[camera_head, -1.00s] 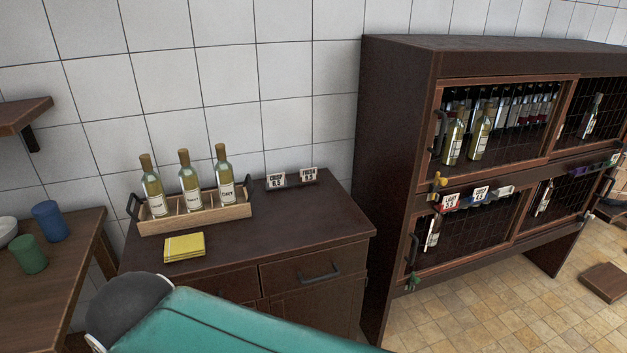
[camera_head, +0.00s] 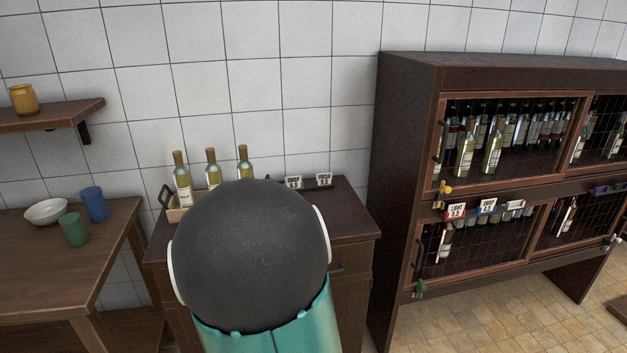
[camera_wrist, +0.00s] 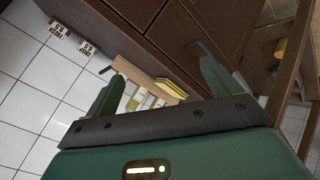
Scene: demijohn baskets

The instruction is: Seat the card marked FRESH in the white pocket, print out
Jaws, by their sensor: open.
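The card marked FRESH (camera_wrist: 60,29) stands beside the CRISP card (camera_wrist: 85,47) at the far left of the wrist view, both upside down there. In the head view the FRESH card (camera_head: 324,179) is the right one of the pair, standing at the back of the dark sideboard (camera_head: 352,215). A whitish pocket (camera_head: 515,206) sits on the cabinet's middle rail, right of the LIGHT card (camera_head: 456,211) in a red pocket and another card (camera_head: 488,205) in a blue one. My gripper (camera_wrist: 161,70) is open and empty, apart from the cards. My arm hides it in the head view.
Wine bottles (camera_head: 182,182) stand in a wooden carrier (camera_head: 175,214) on the sideboard, partly behind my arm. The bottle cabinet (camera_head: 405,130) rises at right. A table with a bowl (camera_head: 46,211) and cups (camera_head: 93,204) is at left.

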